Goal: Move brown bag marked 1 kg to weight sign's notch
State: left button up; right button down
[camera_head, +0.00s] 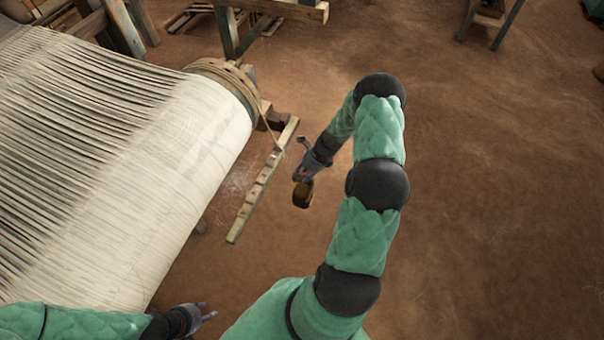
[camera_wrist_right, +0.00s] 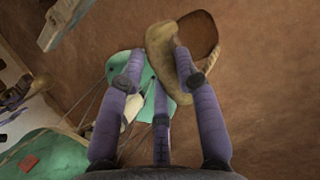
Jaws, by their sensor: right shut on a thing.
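A small brown bag (camera_head: 302,194) hangs at the end of my right gripper (camera_head: 303,176), to the right of a notched wooden bar and apart from it. In the right wrist view the fingers of my right gripper (camera_wrist_right: 155,72) are shut on the bag's tan upper part (camera_wrist_right: 160,45); its darker side (camera_wrist_right: 202,34) faces away. No 1 kg mark is readable. The pale wooden bar (camera_head: 262,184) has several notches along it and slants beside the loom; no lettering shows. My left gripper (camera_head: 207,311) is empty at the bottom left, its fingers apart.
The loom's cloth roller (camera_head: 190,135) with white threads fills the left. Rope (camera_head: 235,80) winds around its far end, close to the bar. Wooden frame parts (camera_head: 270,10) stand at the back. The brown earth floor (camera_head: 490,190) on the right is clear.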

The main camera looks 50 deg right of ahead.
jog(key=shift+w+d+r+b, duration=0.15)
jog(key=shift+r+b, duration=0.2)
jog(key=shift+r, duration=1.15)
jog(key=shift+s+d+b, duration=0.3)
jog(key=shift+s+b, duration=0.05)
jog(key=shift+s, duration=0.45)
jog(key=shift+s+d+b, duration=0.3)
jog(key=shift+s+b, duration=0.1)
jog(key=shift+s, duration=0.45)
jog(key=shift+s+d+b, duration=0.3)
jog(key=shift+s+b, duration=0.05)
jog(key=shift+s, duration=0.45)
jog(key=s+d+r+p, duration=0.1)
jog(key=s+d, duration=0.2)
jog(key=s, duration=0.6)
jog(key=shift+d+p, duration=0.35)
jog(key=shift+p, duration=0.05)
jog(key=shift+s, duration=0.1)
